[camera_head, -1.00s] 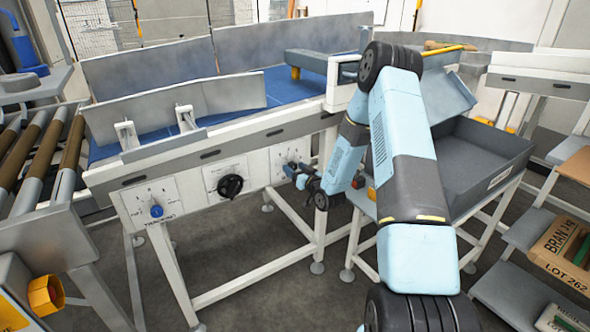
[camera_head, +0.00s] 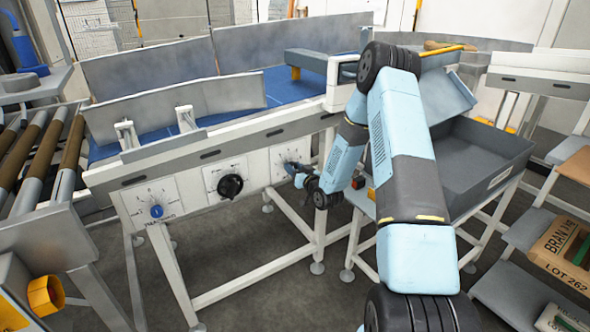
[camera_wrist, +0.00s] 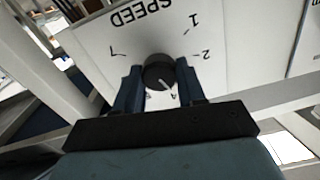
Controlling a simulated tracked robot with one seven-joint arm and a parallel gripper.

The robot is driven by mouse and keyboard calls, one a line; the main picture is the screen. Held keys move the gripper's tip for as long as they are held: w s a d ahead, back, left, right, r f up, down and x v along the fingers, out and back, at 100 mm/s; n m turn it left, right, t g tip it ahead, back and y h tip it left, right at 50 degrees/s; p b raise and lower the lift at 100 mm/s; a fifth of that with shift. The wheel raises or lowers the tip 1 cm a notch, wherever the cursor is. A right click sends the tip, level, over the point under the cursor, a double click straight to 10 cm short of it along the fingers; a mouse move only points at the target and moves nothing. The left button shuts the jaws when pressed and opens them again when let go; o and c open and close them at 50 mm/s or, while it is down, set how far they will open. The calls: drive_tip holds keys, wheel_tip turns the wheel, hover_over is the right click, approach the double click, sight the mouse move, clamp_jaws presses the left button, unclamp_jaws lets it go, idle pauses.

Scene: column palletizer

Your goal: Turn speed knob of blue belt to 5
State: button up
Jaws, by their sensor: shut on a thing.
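The speed knob (camera_wrist: 158,72) is black and round with a pale pointer line, on a white dial plate (camera_wrist: 150,30) marked SPEED, seen upside down in the wrist view. The pointer faces the lower edge of the dial, towards a partly hidden digit that looks like 4. My gripper (camera_wrist: 160,82) has its two dark blue fingers on either side of the knob and is shut on it. In the head view my gripper (camera_head: 296,170) is at the right-hand plate (camera_head: 288,157) on the front of the blue belt (camera_head: 287,86), and covers the knob there.
A black knob (camera_head: 230,186) and a blue knob (camera_head: 156,211) sit on plates further left on the same frame. A grey bin (camera_head: 470,165) stands to the right behind my arm. Roller conveyor (camera_head: 40,140) is at the left.

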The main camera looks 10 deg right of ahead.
drive_tip(key=shift+d+m, duration=0.1)
drive_tip(key=shift+m, duration=0.2)
drive_tip(key=m, duration=0.5)
drive_tip(key=shift+d, duration=0.15)
drive_tip(key=m, duration=0.6)
drive_tip(key=shift+w+d+f, duration=0.1)
drive_tip(key=shift+m, duration=0.3)
drive_tip(key=o, duration=0.8)
drive_tip(key=shift+o, duration=1.3)
drive_tip(key=v, duration=1.3)
drive_tip(key=shift+s, duration=0.35)
